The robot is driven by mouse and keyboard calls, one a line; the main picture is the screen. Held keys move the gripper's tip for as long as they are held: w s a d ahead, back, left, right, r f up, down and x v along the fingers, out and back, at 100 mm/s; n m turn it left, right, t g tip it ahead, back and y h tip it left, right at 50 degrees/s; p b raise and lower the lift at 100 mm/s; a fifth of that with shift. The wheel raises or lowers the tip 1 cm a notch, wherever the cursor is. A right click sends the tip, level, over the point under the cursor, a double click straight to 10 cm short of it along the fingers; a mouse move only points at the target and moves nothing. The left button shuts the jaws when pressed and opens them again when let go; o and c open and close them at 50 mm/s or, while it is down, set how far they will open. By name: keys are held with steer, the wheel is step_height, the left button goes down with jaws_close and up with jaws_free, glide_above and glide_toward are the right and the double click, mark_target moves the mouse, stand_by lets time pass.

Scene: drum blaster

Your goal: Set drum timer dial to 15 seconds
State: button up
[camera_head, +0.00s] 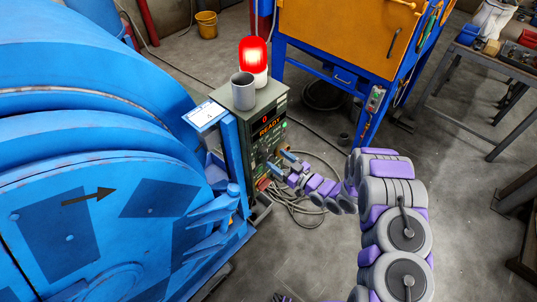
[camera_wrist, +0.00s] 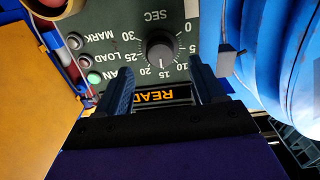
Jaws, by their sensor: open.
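The black timer dial (camera_wrist: 161,48) sits on the dark green control panel (camera_wrist: 100,15), seen upside down in the wrist view. Its scale is marked SEC and runs from 0 to 30. A light mark on the knob seems to lie near 15, but it is too small to be sure. My gripper (camera_wrist: 161,68) is open, with its two blue fingers on either side below the dial in the picture; contact cannot be told. In the head view my gripper (camera_head: 276,168) is at the front of the control box (camera_head: 240,132), hiding part of its face.
A lit display (camera_wrist: 165,95) reads READY. Small buttons (camera_wrist: 84,61) labelled MARK, LOAD and RAN or similar line one side. A grey cup (camera_head: 243,92) and a red beacon (camera_head: 253,55) top the box. The blue drum (camera_head: 90,130) stands left; cables (camera_head: 295,205) lie on the floor.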

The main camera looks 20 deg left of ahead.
mark_target(267, 152)
steer(key=x, duration=0.4)
steer(key=shift+a+f+b, duration=0.1)
steer(key=shift+b, duration=0.2)
steer(key=shift+w+a, duration=0.35)
steer(key=shift+a, duration=0.3)
steer(key=c, duration=1)
